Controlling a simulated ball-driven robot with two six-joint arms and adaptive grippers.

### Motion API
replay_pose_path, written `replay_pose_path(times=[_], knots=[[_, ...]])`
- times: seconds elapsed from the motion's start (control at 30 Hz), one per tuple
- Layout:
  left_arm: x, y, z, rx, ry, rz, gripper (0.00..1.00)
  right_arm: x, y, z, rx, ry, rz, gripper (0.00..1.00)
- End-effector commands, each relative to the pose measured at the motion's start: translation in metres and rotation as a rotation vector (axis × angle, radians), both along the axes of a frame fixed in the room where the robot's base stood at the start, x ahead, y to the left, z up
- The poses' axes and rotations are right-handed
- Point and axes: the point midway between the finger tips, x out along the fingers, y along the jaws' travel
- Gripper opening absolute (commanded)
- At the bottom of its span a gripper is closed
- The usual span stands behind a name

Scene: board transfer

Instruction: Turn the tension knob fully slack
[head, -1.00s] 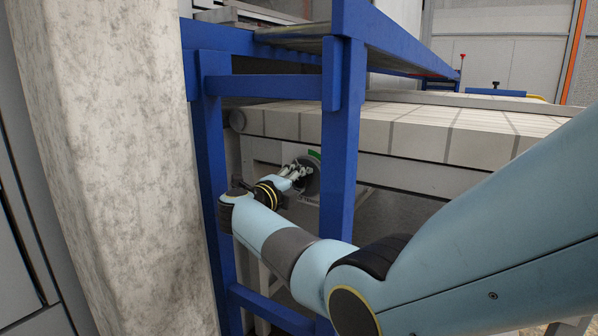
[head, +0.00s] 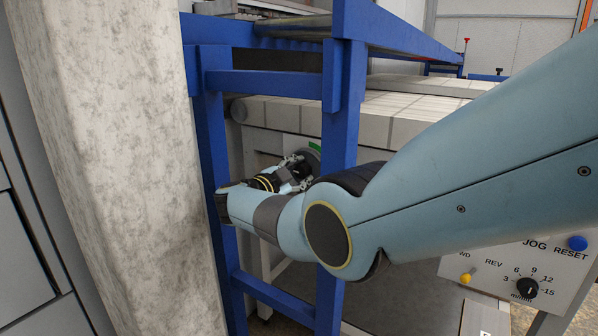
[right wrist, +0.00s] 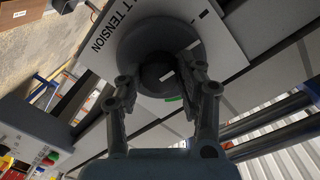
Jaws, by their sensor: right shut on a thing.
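The tension knob is a dark round knob (right wrist: 158,40) on a white plate (right wrist: 100,50) whose visible lettering ends in "T TENSION". In the head view the knob (head: 313,158) is partly hidden behind the blue post and my gripper. My right gripper (right wrist: 165,78) has its two fingers on either side of the knob's dark centre and is shut on it. A pale mark shows on the centre, and a green mark lies beside the knob. In the head view my right gripper (head: 298,168) reaches behind the blue frame. My left gripper is not in view.
A blue post (head: 338,150) stands close to my right wrist. A concrete pillar (head: 110,150) fills the left side. The belt conveyor (head: 400,115) runs behind the frame. A control panel (head: 520,265) with a dial and buttons stands at the lower right.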

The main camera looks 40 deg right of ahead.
Motion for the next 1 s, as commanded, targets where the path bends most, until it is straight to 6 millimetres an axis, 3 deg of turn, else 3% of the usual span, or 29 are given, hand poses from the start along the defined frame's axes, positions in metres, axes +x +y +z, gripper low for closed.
replay_pose_path(times=[0.4,1.0], knots=[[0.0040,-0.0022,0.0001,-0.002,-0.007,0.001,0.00,0.0005,0.0018,-0.0017,-0.088,0.222,0.003,0.05],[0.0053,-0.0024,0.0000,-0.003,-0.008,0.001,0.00,0.0001,0.0020,-0.0027,-0.108,0.274,0.004,0.05]])
